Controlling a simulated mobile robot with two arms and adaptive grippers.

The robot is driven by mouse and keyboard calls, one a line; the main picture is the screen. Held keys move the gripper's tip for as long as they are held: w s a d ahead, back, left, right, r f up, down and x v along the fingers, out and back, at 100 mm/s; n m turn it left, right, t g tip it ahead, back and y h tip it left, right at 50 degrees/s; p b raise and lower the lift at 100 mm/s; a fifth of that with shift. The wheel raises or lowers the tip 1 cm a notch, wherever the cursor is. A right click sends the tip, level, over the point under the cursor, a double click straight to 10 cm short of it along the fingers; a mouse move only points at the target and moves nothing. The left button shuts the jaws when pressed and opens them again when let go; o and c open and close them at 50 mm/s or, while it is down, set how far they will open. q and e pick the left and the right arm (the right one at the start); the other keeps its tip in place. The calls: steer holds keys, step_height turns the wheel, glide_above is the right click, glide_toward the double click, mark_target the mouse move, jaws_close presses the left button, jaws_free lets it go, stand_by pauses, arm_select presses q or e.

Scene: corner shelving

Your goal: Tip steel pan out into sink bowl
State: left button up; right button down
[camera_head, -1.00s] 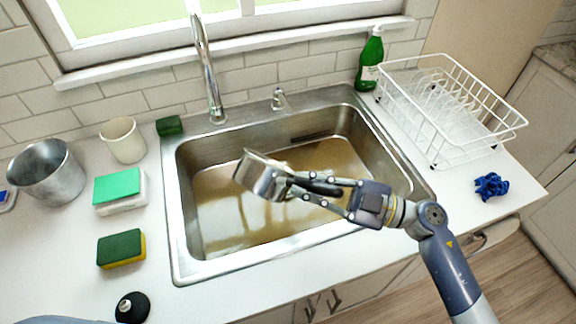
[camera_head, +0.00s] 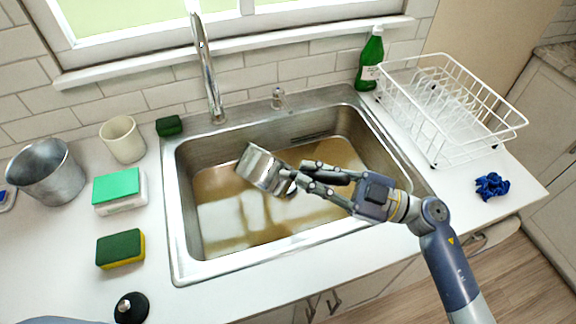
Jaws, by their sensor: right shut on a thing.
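The steel pan (camera_head: 262,168) is tilted over the sink bowl, its open side facing up and to the left. My right gripper (camera_head: 303,178) is shut on its handle, which is mostly hidden by the fingers. The sink bowl (camera_head: 205,160) has steel walls and holds murky brown water (camera_head: 240,215). The pan is within the bowl's outline, and I cannot tell whether it touches the water. The inside of the pan is not clearly visible. My left gripper is not in view.
Left of the sink are a metal pot (camera_head: 48,172), a cream cup (camera_head: 123,140), several sponges and a black stopper (camera_head: 131,308). The faucet (camera_head: 208,70) rises behind the bowl. At right are a green bottle (camera_head: 370,62), a white dish rack (camera_head: 450,105) and a blue scrubber (camera_head: 492,186).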

steer(key=shift+w+d+r+m, duration=0.3)
steer(key=shift+w+m, duration=0.1)
steer(key=shift+m, duration=0.1)
